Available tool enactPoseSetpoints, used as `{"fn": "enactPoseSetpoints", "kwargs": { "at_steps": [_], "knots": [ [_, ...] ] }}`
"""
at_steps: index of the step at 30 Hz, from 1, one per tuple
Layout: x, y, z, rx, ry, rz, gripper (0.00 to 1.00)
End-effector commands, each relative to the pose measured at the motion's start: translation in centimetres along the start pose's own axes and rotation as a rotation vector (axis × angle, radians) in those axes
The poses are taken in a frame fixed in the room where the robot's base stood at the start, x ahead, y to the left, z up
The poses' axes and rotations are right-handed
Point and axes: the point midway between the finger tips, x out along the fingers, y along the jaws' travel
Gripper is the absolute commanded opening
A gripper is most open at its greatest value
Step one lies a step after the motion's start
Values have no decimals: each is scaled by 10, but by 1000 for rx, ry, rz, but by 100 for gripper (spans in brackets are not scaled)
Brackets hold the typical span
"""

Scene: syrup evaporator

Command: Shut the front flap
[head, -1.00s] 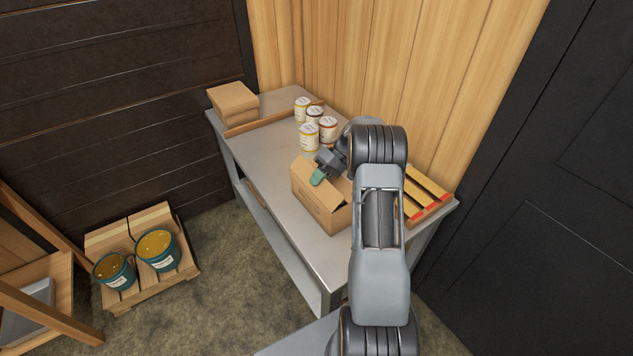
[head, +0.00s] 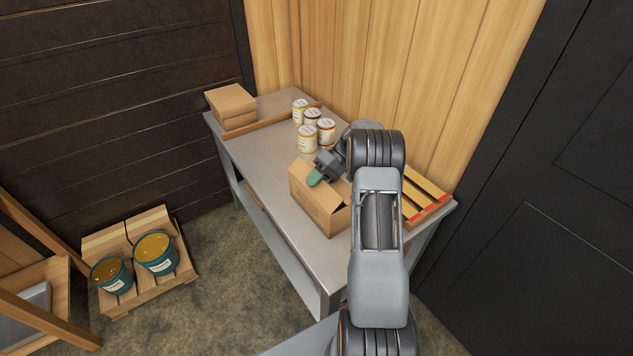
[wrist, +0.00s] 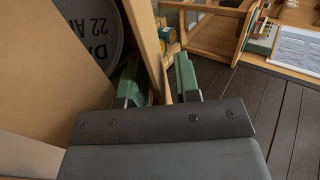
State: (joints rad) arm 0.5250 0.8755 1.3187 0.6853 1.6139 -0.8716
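An open cardboard box (head: 318,205) stands on the grey table, near its right end. My gripper (head: 315,177) is at the box's top, with its green fingertips over the near left part. In the wrist view my gripper (wrist: 158,82) has its two green fingers apart. An upright strip of cardboard (wrist: 147,42) of the box runs between them, close to the left finger; I cannot tell whether it is the front flap or a wall, or whether a finger touches it. A grey labelled lid (wrist: 93,30) shows inside the box. My arm hides the box's right side.
Several labelled cans (head: 308,138) stand behind the box. A stack of flat cartons (head: 231,104) lies at the table's far left corner. A wooden rack (head: 424,196) with yellow slats lies right of the box. Table surface (head: 262,158) left of the box is clear.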

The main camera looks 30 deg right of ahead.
Motion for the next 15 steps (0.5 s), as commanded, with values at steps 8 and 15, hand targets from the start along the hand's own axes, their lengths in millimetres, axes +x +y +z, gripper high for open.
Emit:
{"fn": "enactPoseSetpoints", "kwargs": {
  "at_steps": [8, 15],
  "knots": [
    [-3, 1, 0, 0, 1, 0, 30],
    [-39, 3, 0, -2, 4, 2, 30]
  ]
}}
